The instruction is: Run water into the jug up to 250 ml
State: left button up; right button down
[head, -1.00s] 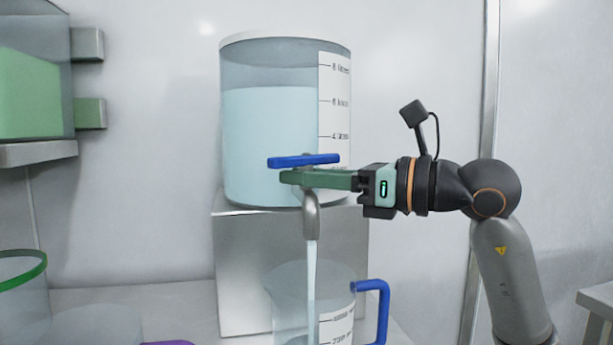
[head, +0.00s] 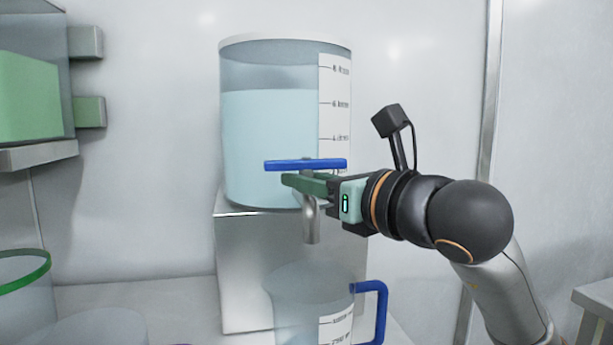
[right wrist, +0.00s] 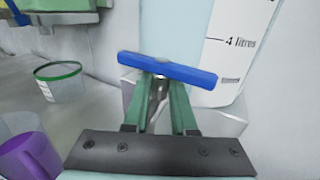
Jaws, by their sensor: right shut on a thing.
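A large clear tank (head: 270,140) of pale blue water stands on a metal block. Its metal tap spout (head: 311,225) points down, and a blue tap lever (head: 306,165) lies crosswise on top. My right gripper (head: 303,182) is shut on the tap just under the lever; in the right wrist view the lever (right wrist: 168,69) spans its fingertips. No stream shows below the spout. The clear jug (head: 300,295), with a blue handle and white scale, stands upright below the spout; its lower part is cut off and its water level cannot be read. My left gripper is not in view.
A green-filled container (head: 30,95) sits on a wall shelf at the left. A green-rimmed tub (head: 22,285) stands at lower left, and a purple cup (right wrist: 30,155) shows in the right wrist view. The metal block (head: 245,270) stands behind the jug.

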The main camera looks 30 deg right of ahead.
jog(key=c, duration=1)
grip_release()
jog(key=s+d+b, duration=0.2)
jog(key=s, duration=1)
jog(key=shift+s+d, duration=0.15)
jog(key=shift+d, duration=0.1)
